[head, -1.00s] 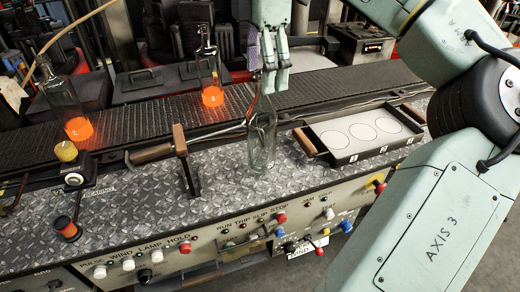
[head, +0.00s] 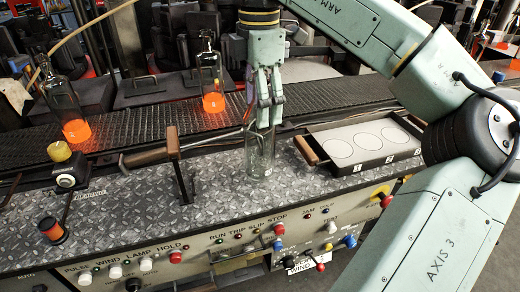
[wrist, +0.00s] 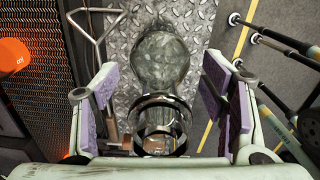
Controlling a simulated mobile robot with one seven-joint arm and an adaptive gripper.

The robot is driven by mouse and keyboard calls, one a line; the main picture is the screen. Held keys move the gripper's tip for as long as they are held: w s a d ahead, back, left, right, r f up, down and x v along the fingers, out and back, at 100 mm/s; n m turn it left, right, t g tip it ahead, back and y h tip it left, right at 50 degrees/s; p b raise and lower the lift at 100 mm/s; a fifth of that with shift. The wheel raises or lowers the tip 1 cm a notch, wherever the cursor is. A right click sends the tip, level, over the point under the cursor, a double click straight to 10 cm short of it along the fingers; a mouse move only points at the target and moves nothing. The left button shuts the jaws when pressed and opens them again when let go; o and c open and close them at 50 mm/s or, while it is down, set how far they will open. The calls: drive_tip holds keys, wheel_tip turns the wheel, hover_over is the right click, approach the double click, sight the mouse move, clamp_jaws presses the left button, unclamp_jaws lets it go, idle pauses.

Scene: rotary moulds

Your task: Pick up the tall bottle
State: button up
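A clear glass bottle (head: 260,158) stands upright on the diamond-plate bench top. My gripper (head: 265,120) is directly above it and points down, with its fingers around the bottle's upper part. In the wrist view the bottle (wrist: 160,65) lies between the two purple-padded fingers, and a gap shows on each side. My gripper is open. The bottle's neck is partly hidden by the fingers in the head view. Two other bottles with glowing orange bases, a left one (head: 62,100) and a middle one (head: 211,75), stand at the conveyor.
A tray (head: 350,172) with white ovals sits right of the clear bottle. A wooden-handled lever (head: 173,141) stands to its left. The dark conveyor (head: 140,120) runs behind. Knobs and buttons line the front panel (head: 215,255).

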clamp_jaws()
idle(0.7)
